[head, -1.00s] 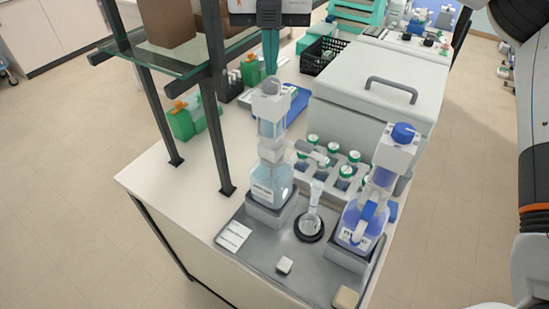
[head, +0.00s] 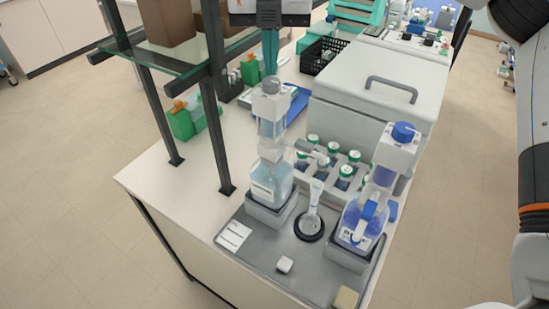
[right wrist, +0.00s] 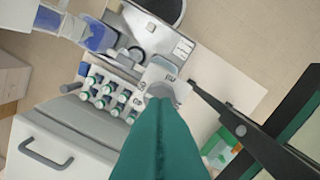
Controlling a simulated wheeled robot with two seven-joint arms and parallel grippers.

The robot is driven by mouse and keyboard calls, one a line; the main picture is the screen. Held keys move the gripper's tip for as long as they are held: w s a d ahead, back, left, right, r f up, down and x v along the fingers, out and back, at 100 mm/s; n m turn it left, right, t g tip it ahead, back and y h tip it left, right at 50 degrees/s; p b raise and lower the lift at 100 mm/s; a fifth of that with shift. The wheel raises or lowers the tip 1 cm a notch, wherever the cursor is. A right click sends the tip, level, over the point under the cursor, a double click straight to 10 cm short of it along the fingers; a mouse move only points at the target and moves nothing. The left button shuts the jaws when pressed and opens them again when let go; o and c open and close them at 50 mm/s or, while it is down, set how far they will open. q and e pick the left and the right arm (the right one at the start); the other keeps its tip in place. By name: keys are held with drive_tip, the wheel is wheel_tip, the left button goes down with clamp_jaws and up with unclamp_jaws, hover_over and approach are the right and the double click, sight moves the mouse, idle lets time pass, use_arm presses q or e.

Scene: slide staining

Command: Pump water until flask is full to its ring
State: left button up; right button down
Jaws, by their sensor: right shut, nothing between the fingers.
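The pump bottle with pale, clear liquid (head: 272,182) stands in a grey holder, its tall grey-white pump head on top and its spout pointing right. My right gripper (head: 270,72), teal-fingered and shut with nothing in it, points down at the top of this pump; contact is hard to tell. In the right wrist view the shut fingers (right wrist: 162,103) reach over the pump head (right wrist: 158,75). The small clear flask (head: 314,205) stands on a black round base (head: 309,229), right of the bottle. Its ring and liquid level are too small to read. My left gripper is out of view.
A second pump bottle with blue liquid (head: 361,220) and a blue cap stands at the right of the grey tray (head: 262,258). Several green-capped bottles (head: 333,148) stand behind the flask. A shelf post (head: 216,120) rises close on the left, and a white lidded box (head: 370,110) stands behind.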

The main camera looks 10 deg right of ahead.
sight(271, 81)
drive_tip(key=shift+f+b, duration=2.2)
drive_tip(key=shift+f, duration=0.65)
drive_tip(key=shift+s+f, duration=0.1)
drive_tip(key=shift+f, duration=0.05)
drive_tip(key=shift+r+p, duration=1.9)
drive_tip(key=shift+r, duration=1.2)
drive_tip(key=shift+f, duration=0.2)
drive_tip(key=shift+f+b, duration=2.3)
drive_tip(key=shift+f, duration=0.55)
